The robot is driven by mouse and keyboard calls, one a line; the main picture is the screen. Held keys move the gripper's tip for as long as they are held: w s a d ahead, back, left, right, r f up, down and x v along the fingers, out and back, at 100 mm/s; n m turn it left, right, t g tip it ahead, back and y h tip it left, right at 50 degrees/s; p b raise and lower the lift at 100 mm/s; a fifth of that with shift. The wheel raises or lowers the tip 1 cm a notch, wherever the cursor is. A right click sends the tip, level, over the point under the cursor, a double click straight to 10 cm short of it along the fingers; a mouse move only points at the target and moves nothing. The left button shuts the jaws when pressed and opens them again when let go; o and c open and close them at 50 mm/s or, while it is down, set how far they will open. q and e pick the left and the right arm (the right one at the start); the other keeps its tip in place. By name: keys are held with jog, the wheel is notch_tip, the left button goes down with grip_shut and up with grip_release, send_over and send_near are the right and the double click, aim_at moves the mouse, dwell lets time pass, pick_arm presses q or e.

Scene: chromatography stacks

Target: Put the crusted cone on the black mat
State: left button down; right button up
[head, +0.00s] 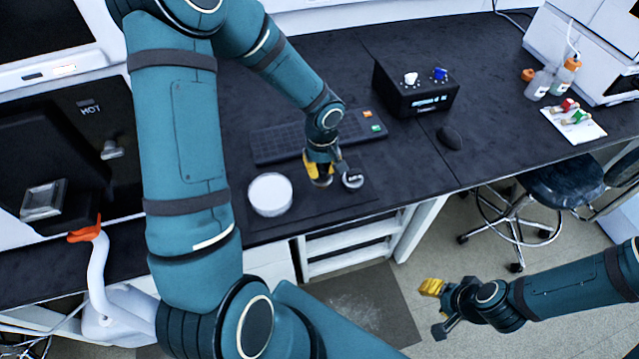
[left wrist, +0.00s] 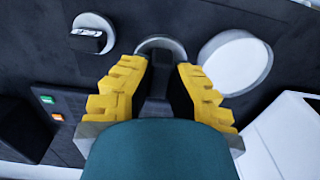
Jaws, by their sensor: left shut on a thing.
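My left gripper (head: 319,180) reaches down over the bench. In the left wrist view its yellow fingers (left wrist: 160,85) are shut on a round grey metal piece (left wrist: 160,43), seemingly a cone, largely hidden by the fingers. In the head view the gripper covers this piece. A second round grey piece (left wrist: 92,32) with a dark and white top stands beside the gripper, apart from it; it also shows in the head view (head: 352,180). I cannot make out crust on either. A thin black mat (head: 300,222) seems to lie under them. My right gripper (head: 436,309) is open and empty, over the floor.
A round white dish (head: 270,194) stands left of the left gripper. Behind are a keyboard (head: 277,145), a black box with knobs (head: 415,92) and a mouse (head: 449,137). Bottles (head: 552,80) and a white card (head: 590,130) lie far right. The bench's front edge is close.

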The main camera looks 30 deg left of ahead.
aim_at(322, 182)
pick_arm(q)
notch_tip(322, 182, down, 6)
jog(key=shift+r+b, duration=0.15)
jog(key=shift+b, duration=0.35)
jog(key=shift+r, duration=0.1)
jog(key=shift+f, duration=0.2)
jog(key=c, duration=1.1)
grip_release()
